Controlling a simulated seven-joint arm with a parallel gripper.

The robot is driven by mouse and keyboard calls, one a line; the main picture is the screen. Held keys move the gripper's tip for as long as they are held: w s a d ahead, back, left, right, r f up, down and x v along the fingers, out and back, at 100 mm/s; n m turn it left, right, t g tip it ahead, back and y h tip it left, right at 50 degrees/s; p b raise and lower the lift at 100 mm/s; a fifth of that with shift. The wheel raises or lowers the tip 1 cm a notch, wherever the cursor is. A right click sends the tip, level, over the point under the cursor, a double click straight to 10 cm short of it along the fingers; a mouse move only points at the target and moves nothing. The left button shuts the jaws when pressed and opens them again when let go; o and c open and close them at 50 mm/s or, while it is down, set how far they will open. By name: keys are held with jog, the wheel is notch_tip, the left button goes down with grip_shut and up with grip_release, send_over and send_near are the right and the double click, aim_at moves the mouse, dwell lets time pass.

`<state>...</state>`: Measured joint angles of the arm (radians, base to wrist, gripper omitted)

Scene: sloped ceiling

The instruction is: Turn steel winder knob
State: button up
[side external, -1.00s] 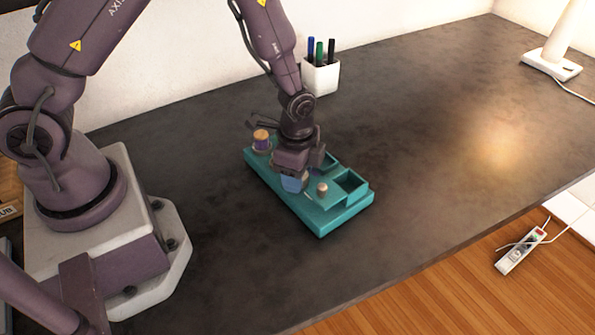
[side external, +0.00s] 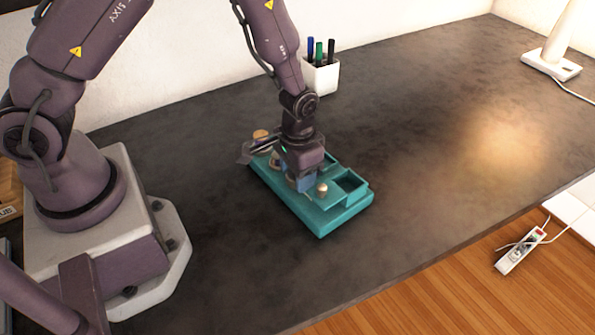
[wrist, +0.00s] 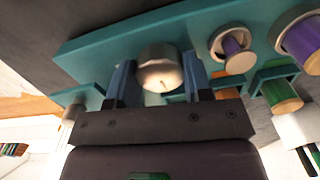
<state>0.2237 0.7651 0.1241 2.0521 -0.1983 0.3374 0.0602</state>
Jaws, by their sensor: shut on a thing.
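The steel winder knob (wrist: 160,70) is a round, shiny metal cap on the teal base (wrist: 100,50). In the wrist view it sits between the two blue fingers of my gripper (wrist: 158,64), which is shut on it. In the side view my gripper (side external: 305,184) points down over the middle of the teal base (side external: 325,222) and mostly hides the knob.
A small pale knob (side external: 322,189) stands close beside my gripper, near an open square compartment (side external: 350,183). Purple pegs (wrist: 233,47) and a green cylinder (wrist: 280,92) are at the right in the wrist view.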

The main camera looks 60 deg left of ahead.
jog(key=n, duration=0.3)
jog(key=shift+r+n, duration=0.1)
jog(key=shift+n, duration=1.9)
jog(key=shift+w, duration=0.1)
jog(key=o, duration=0.9)
jog(key=shift+o, duration=0.2)
